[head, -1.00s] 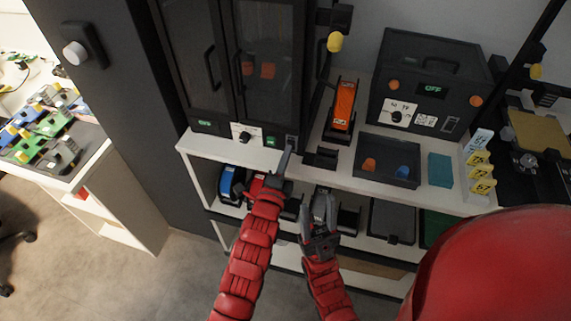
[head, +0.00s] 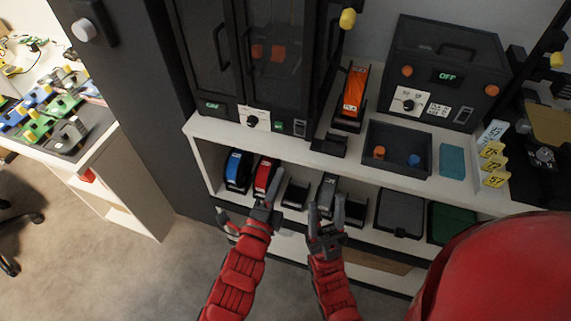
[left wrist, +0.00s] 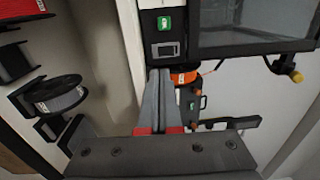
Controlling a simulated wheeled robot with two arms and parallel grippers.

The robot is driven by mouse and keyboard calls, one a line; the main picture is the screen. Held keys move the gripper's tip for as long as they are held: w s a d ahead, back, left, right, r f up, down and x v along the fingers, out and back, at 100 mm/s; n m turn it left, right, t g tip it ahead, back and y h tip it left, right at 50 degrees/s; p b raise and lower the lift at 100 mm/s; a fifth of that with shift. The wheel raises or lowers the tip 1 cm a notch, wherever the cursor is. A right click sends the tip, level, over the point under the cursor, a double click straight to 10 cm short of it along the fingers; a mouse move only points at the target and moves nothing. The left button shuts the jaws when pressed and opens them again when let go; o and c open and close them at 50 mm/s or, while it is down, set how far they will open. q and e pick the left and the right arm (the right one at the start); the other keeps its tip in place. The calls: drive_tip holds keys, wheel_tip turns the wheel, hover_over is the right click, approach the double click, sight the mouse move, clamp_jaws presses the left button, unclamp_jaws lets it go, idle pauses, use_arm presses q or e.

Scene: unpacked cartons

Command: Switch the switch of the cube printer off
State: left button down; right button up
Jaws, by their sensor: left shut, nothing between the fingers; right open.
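A tall black two-door cabinet printer (head: 245,60) with orange blocks behind its glass stands on the shelf unit. A small switch (head: 299,127) sits at its lower right, beside a green label (head: 279,126). A panel switch (left wrist: 165,50) with a green label (left wrist: 165,22) also shows in the left wrist view, just beyond my fingertips. Its position is too small to tell. My left gripper (head: 272,188) is shut and empty, below and left of the cabinet's switch, apart from it; its fingers also show in the left wrist view (left wrist: 160,85). My right gripper (head: 326,212) is open and empty, before the lower shelf.
A second black machine (head: 445,65) showing OFF stands at right, with its own switch (head: 462,115). More spools (head: 238,170) stand on the lower shelf. Open floor lies at left.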

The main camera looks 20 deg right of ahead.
use_arm(q)
drive_tip(key=shift+v, duration=1)
drive_tip(key=shift+r, duration=0.1)
